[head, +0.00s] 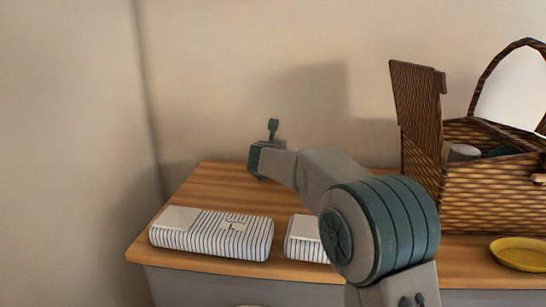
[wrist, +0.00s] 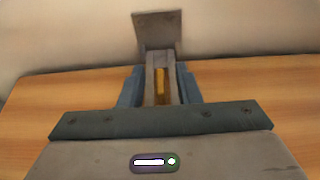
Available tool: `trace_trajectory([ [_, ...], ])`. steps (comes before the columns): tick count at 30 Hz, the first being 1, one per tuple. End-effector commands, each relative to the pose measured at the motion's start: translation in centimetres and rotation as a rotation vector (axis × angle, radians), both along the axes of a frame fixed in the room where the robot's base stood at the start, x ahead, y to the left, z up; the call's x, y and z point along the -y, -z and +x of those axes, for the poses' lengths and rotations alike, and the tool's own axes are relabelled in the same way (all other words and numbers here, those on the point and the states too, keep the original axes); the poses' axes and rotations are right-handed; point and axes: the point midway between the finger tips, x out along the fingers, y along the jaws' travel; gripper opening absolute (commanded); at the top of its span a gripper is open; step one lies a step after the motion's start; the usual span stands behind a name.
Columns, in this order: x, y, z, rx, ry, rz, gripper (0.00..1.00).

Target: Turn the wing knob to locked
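In the wrist view, a flat grey plate (wrist: 157,30) with small screw-like dots stands upright just beyond my gripper's fingertips. I cannot make out a wing knob or its lock marks for certain. My gripper (wrist: 160,82) points over the wooden top, its blue-grey fingers with only a narrow gap between them. A thin orange-brown strip shows in that gap; whether it is a held part or the wood behind is unclear. In the head view my gripper (head: 258,160) is above the back left of the top, and a small dark upright post (head: 272,129) shows over it.
A striped packet (head: 211,234) lies at the front left of the wooden dresser top (head: 205,190). A second striped packet (head: 304,240) is partly behind my arm. An open wicker basket (head: 490,190) and a yellow dish (head: 519,254) are at the right. Walls close the left and back.

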Motion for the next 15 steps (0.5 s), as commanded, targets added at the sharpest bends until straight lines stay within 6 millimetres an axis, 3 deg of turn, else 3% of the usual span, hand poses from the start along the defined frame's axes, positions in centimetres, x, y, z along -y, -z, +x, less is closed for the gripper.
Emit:
trace_trajectory([
  [11,0.01,0.26,0.54,0.0,0.0,0.0,0.3],
  [12,0.0,0.26,0.53,0.0,0.0,0.0,0.27],
  [15,-0.01,0.26,0.52,0.0,0.0,0.0,0.0],
])
